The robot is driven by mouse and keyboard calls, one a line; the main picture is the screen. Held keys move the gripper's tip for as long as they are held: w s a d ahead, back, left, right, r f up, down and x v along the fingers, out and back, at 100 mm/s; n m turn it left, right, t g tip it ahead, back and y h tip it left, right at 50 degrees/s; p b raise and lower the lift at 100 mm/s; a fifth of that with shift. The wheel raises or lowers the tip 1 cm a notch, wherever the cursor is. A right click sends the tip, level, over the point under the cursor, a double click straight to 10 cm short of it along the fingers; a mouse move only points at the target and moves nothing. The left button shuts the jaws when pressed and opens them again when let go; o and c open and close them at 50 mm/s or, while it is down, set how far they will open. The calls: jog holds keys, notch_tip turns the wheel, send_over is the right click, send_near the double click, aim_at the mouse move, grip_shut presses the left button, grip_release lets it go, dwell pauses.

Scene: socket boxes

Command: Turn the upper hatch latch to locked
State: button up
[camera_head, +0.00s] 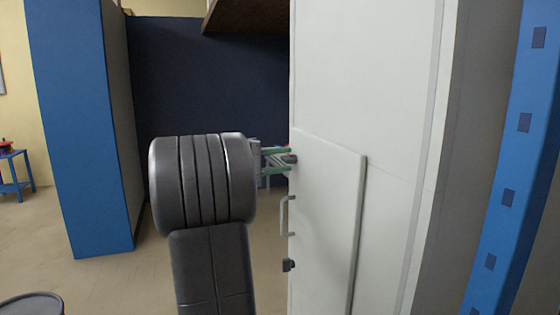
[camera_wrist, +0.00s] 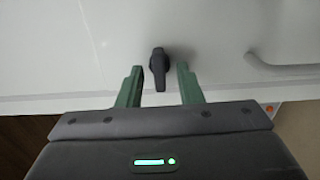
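The upper hatch latch (camera_head: 291,159) is a small dark knob near the top of the white hatch (camera_head: 330,205). In the wrist view the latch (camera_wrist: 158,62) is narrow, with its long side pointing down the picture towards my gripper's body. My gripper (camera_wrist: 160,75) has two green fingers, open, one on each side of the latch. Small gaps show between the latch and both fingers, the left one narrower. In the head view my gripper (camera_head: 284,160) reaches in from the left at the latch's height.
A grey handle (camera_head: 285,215) sits on the hatch below the latch; it also shows at the right in the wrist view (camera_wrist: 280,68). A lower dark latch (camera_head: 288,265) is below it. A blue cabinet (camera_head: 80,130) stands at left, a blue post (camera_head: 510,170) at right.

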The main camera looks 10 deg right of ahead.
jog(key=s+a+b, duration=0.1)
jog(key=s+a, duration=0.1)
jog(key=a, duration=1.1)
jog(key=shift+s+a+b, duration=0.25)
jog(key=shift+s+b, duration=0.05)
jog(key=shift+b, duration=0.1)
jog(key=shift+d, duration=0.1)
jog(key=w+d, duration=0.1)
jog(key=d, duration=0.3)
jog(key=d+p, duration=0.1)
jog(key=d, duration=0.4)
jog(key=w+d, duration=0.1)
jog(key=d, duration=0.3)
jog(key=shift+w+d+p, duration=0.25)
jog(key=shift+w+p, duration=0.05)
jog(key=shift+p, duration=0.1)
jog(key=shift+a, duration=0.1)
